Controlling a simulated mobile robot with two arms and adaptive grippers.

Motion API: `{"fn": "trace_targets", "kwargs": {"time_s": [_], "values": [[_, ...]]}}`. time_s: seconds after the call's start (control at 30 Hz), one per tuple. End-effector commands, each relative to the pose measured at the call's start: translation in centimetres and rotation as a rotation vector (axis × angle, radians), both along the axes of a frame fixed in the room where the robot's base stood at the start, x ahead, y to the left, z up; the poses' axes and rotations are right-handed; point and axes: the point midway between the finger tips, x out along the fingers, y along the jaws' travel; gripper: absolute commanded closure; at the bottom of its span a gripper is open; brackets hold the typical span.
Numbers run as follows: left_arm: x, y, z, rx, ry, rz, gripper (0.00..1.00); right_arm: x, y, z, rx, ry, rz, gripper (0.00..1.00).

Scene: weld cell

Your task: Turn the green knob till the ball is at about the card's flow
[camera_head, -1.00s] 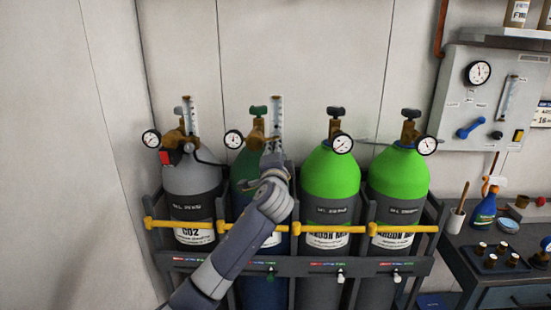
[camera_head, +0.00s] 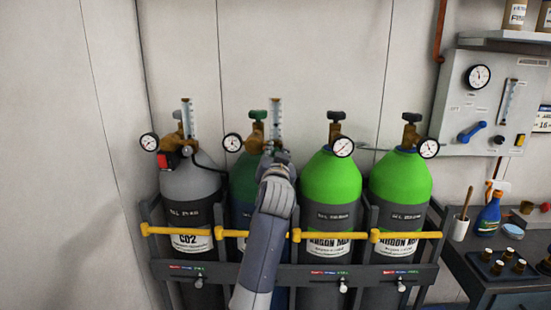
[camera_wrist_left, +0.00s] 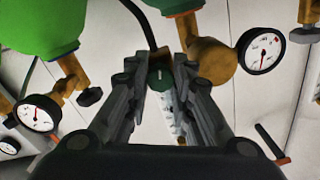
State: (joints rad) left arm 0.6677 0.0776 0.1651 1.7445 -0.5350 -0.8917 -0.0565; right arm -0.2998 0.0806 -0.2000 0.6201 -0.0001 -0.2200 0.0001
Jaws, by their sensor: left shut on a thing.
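My left gripper (camera_head: 272,153) is at the regulator of the second cylinder from the left, below its clear flow tube (camera_head: 276,118). In the left wrist view its two fingers (camera_wrist_left: 160,82) close around a small green knob (camera_wrist_left: 160,77). The flow tube (camera_wrist_left: 170,122) shows beyond the knob, between the fingers. The ball in it is too small to make out. A card (camera_head: 543,117) with blue print hangs at the right edge of the head view; it seems to read 16. My right gripper is not in view.
Several cylinders stand in a grey rack with a yellow bar (camera_head: 335,236). A round gauge (camera_head: 232,142) sits just left of the gripper. A grey cylinder (camera_head: 189,180) is on the left, a bright green one (camera_head: 331,178) close on the right. A bench (camera_head: 500,281) stands at far right.

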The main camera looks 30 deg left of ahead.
Motion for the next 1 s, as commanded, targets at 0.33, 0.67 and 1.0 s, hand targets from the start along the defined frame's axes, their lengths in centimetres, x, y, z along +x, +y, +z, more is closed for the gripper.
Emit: {"fn": "trace_targets", "kwargs": {"time_s": [0.33, 0.67, 1.0], "values": [[0.08, -0.15, -0.23, -0.288, -0.169, -0.001, 1.00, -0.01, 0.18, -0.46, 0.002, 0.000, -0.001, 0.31], [0.09, -0.15, -0.12, -0.546, -0.328, 0.001, 1.00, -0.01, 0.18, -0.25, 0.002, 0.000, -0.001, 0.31], [0.09, -0.15, -0.13, -0.744, -0.448, 0.000, 1.00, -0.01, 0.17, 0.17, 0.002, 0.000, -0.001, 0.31]]}}
